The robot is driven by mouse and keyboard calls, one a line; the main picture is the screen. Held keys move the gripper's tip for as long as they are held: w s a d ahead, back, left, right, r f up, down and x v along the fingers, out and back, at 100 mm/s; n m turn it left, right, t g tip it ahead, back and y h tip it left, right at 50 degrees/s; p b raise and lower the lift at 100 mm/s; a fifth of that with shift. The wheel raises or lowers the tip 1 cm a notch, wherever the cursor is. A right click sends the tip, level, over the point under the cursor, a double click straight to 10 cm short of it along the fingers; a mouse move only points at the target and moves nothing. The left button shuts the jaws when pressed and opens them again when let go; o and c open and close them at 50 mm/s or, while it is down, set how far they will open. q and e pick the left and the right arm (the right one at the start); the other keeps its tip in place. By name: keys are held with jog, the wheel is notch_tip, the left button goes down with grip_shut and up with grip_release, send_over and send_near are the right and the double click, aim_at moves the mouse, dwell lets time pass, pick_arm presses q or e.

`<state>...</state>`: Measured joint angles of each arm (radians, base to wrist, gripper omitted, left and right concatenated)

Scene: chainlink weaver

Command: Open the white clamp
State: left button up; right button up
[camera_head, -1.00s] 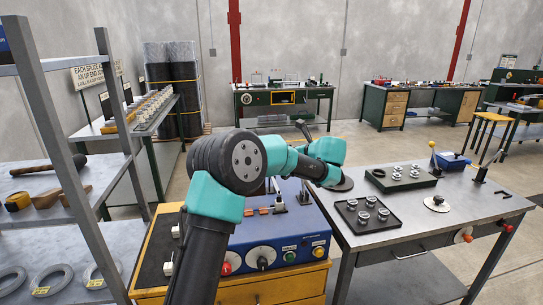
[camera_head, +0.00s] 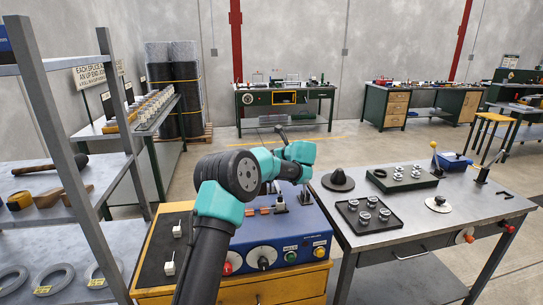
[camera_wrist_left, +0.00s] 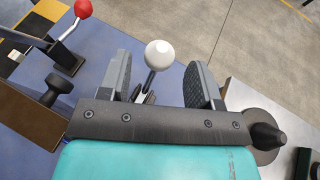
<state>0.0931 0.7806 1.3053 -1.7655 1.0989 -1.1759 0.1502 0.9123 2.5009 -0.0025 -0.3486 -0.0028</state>
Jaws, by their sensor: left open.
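The white clamp (camera_wrist_left: 158,56) shows in the left wrist view as a lever with a white ball on its end, standing up from the blue surface. My left gripper (camera_wrist_left: 160,75) is open, with one finger on each side of the white ball and a gap on both sides. Its grey fingers are not closed on the lever. In the head view my left arm (camera_head: 240,175) reaches over the blue machine (camera_head: 275,237); the white ball cannot be made out there. My right gripper is not in view.
A clamp with a red ball (camera_wrist_left: 83,9) stands left of my gripper in the wrist view. A dark cone-shaped piece (camera_head: 338,180) sits on the grey bench (camera_head: 440,222), beside a black tray (camera_head: 367,228) of metal parts. A grey shelf rack (camera_head: 75,145) stands at the left.

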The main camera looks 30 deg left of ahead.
pick_arm(q)
jog(key=shift+x, duration=1.85)
jog(key=shift+c, duration=0.5)
grip_shut()
